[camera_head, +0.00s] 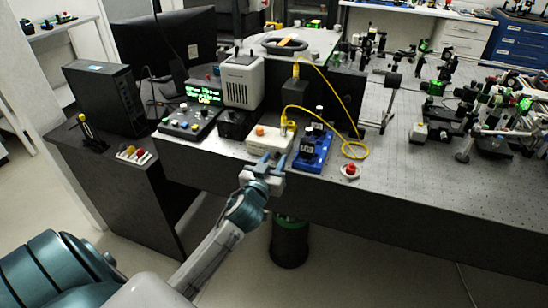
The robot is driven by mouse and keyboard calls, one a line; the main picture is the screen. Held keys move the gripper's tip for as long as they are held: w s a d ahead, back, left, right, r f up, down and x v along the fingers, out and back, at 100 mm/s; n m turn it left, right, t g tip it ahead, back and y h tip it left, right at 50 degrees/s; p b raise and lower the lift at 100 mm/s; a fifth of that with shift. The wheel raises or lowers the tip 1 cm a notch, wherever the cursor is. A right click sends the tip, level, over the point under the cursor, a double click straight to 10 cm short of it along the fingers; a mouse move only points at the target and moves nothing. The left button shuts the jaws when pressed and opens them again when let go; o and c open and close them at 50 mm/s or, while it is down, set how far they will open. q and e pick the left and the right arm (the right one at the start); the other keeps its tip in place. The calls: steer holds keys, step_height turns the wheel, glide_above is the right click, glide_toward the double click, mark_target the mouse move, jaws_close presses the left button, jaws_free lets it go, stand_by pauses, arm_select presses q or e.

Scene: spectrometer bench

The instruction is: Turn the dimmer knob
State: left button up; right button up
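A small white box (278,141) stands near the front edge of the bench, with an orange knob (260,130) on its left part. The orange knob looks like the dimmer knob, but no label is readable. A yellow cable plugs into the box. My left gripper (272,158) is at the front of the white box, below and slightly right of the orange knob. Its two fingers are apart, with nothing seen between them. I cannot tell whether they touch the box. My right gripper is not in view.
A blue block rack (314,148) stands close right of the box. A control panel (189,121) with several coloured knobs and a green display is to the left. A red button (350,170) sits on the perforated bench (400,165), whose front right is clear.

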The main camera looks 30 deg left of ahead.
arm_select(q)
steer(key=shift+w, duration=0.35)
jaws_close()
